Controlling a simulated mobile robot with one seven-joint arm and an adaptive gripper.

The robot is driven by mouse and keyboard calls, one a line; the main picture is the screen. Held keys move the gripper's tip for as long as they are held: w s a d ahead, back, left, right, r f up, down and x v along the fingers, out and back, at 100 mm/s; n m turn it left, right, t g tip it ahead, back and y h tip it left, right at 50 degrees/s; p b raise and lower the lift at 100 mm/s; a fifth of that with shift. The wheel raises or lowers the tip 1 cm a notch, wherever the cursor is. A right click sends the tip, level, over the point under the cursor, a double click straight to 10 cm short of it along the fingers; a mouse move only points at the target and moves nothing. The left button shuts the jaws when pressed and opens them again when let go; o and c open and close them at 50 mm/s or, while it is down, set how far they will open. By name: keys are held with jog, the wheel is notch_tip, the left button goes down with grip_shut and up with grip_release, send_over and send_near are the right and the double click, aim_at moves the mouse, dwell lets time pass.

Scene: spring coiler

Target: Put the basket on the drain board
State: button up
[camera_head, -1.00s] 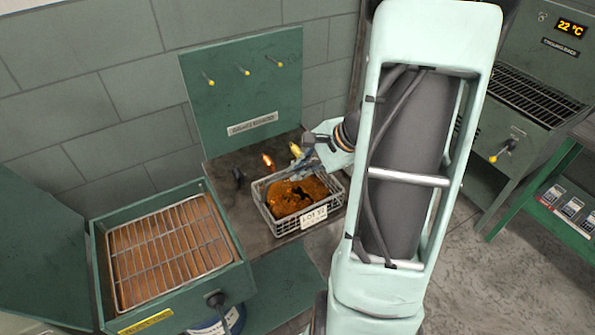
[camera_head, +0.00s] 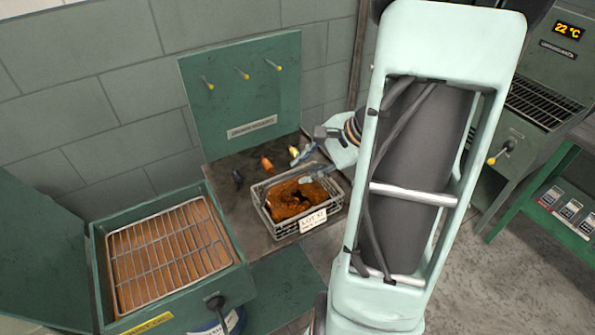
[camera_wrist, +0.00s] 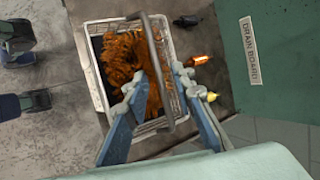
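The wire basket (camera_head: 262,212), filled with rusty orange-brown parts (camera_head: 296,200) and tagged as a lot, rests on the dark worktop (camera_head: 228,203) below a green panel (camera_head: 240,80). In the wrist view that panel's label (camera_wrist: 250,52) reads DRAIN BOARD. The basket (camera_wrist: 90,48) also shows in the wrist view, with its grey bar handle (camera_wrist: 157,70) standing over the parts. My gripper (camera_head: 314,168) is just over the basket. In the wrist view its fingers (camera_wrist: 158,80) are spread apart on either side of the handle, with gaps visible. The fingertips' depth relative to the handle is unclear.
A green tank with a wire rack (camera_head: 165,250) stands at the left, close to the worktop. Small orange (camera_head: 266,165), yellow (camera_head: 294,152) and black (camera_head: 238,178) items lie behind the basket. A machine with a grate (camera_head: 540,103) and a green-framed table (camera_head: 535,165) stand at the right.

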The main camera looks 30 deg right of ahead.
jog(key=v, duration=0.8)
jog(key=shift+r, duration=0.15)
